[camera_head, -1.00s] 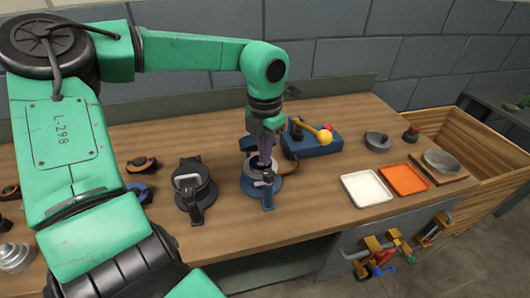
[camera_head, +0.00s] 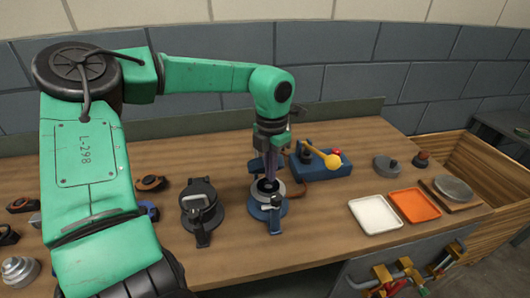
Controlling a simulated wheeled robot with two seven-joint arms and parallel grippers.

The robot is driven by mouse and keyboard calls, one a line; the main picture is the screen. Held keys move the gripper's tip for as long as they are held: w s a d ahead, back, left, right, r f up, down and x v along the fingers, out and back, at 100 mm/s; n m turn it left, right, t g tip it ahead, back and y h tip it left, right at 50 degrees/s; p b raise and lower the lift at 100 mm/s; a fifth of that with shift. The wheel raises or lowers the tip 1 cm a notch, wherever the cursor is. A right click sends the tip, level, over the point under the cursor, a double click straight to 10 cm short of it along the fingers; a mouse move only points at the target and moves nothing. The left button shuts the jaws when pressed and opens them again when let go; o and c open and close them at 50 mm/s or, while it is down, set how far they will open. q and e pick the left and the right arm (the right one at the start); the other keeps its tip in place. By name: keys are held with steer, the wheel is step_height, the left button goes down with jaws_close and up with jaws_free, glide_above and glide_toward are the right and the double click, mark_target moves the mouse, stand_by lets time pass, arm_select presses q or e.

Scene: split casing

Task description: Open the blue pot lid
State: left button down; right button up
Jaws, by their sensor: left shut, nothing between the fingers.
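The blue pot (camera_head: 267,208) stands on the wooden bench near the middle, with a grey ring and dark centre showing at its top. A blue part (camera_head: 257,165) rises behind my gripper at the pot's back; it looks like the lid tilted up, but the arm hides much of it. My left gripper (camera_head: 270,180) points straight down over the pot's top, shut and empty, its tips at or just above the grey ring. I cannot tell whether they touch it. My right gripper is not in view.
A black pot (camera_head: 199,205) stands close left of the blue pot. A white tray (camera_head: 375,214) and an orange tray (camera_head: 414,205) lie to the right. Bare bench lies in front.

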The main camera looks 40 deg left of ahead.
arm_select(q)
steer(key=shift+w+a+r, duration=0.15)
steer(key=shift+w+a, duration=0.1)
steer(key=shift+a, duration=0.25)
steer(key=shift+w+a+p, duration=0.1)
steer(key=shift+w+a, duration=0.2)
steer(key=shift+a, duration=0.3)
steer(key=shift+w+a+p, duration=0.1)
steer(key=shift+w+a, duration=0.25)
steer(key=shift+a, duration=0.3)
steer(key=shift+w+a+p, duration=0.1)
steer(key=shift+w+a, duration=0.2)
steer(key=shift+a, duration=0.3)
steer(key=shift+d+r+p, duration=0.15)
steer(key=shift+r+p, duration=0.2)
steer(key=shift+r, duration=0.1)
steer(key=shift+w+r+p, duration=0.3)
steer(key=shift+r+p, duration=0.25)
steer(key=shift+r, duration=0.05)
steer(key=r, duration=0.1)
steer(key=s+d+r+p, duration=0.1)
steer(key=r, duration=0.1)
steer(key=shift+s+d+r+p, duration=0.15)
steer(key=shift+d+r+p, duration=0.1)
steer(key=shift+r+p, duration=0.15)
steer(key=shift+d, duration=0.1)
steer(key=shift+w+f, duration=0.2)
steer(key=shift+r, duration=0.1)
